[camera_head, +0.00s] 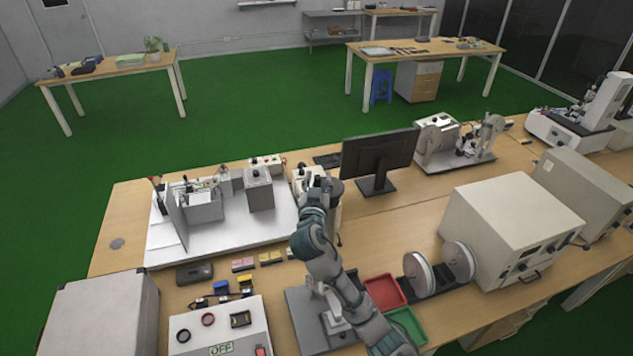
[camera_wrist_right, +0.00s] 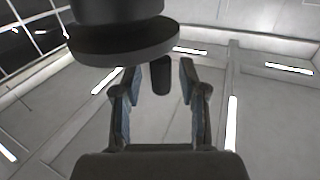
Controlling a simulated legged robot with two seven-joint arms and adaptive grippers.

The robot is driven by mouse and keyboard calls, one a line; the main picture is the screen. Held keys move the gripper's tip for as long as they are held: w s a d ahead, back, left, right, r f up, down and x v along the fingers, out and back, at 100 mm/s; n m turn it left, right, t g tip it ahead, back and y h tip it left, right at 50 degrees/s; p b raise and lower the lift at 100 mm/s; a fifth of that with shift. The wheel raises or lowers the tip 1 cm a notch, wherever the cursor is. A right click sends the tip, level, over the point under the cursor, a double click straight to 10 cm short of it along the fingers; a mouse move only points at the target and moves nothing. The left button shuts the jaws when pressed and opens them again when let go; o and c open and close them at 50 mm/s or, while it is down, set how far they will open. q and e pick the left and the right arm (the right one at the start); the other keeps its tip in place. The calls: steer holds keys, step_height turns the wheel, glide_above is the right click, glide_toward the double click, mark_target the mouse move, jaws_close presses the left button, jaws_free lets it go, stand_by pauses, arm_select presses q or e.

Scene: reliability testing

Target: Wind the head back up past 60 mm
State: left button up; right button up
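My right arm rises from the bottom in the head view, and my right gripper (camera_head: 318,188) is upright near the grey machine (camera_head: 334,200) behind it. In the right wrist view the gripper (camera_wrist_right: 160,75) is open. A short dark handle (camera_wrist_right: 160,78) hangs between its fingertips, with gaps on both sides. Above it are a dark round disc (camera_wrist_right: 115,48) and a dark cylinder (camera_wrist_right: 110,10); I cannot tell whether this is the head. My gripper and arm hide part of the machine, and no millimetre reading is legible. My left gripper is not in view.
A monitor (camera_head: 378,158) stands right of the gripper. A white board (camera_head: 230,237) with grey devices lies left. Red (camera_head: 385,291) and green (camera_head: 410,325) trays, a metal stand base (camera_head: 302,325) and two wheels (camera_head: 420,273) are near the arm. A large beige box (camera_head: 510,220) stands right.

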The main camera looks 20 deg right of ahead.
steer(key=shift+f, duration=0.1)
steer(key=shift+s+a, duration=0.1)
steer(key=shift+s, duration=0.15)
steer(key=v, duration=1.1)
steer(key=shift+a, duration=0.2)
steer(key=shift+d+f, duration=0.1)
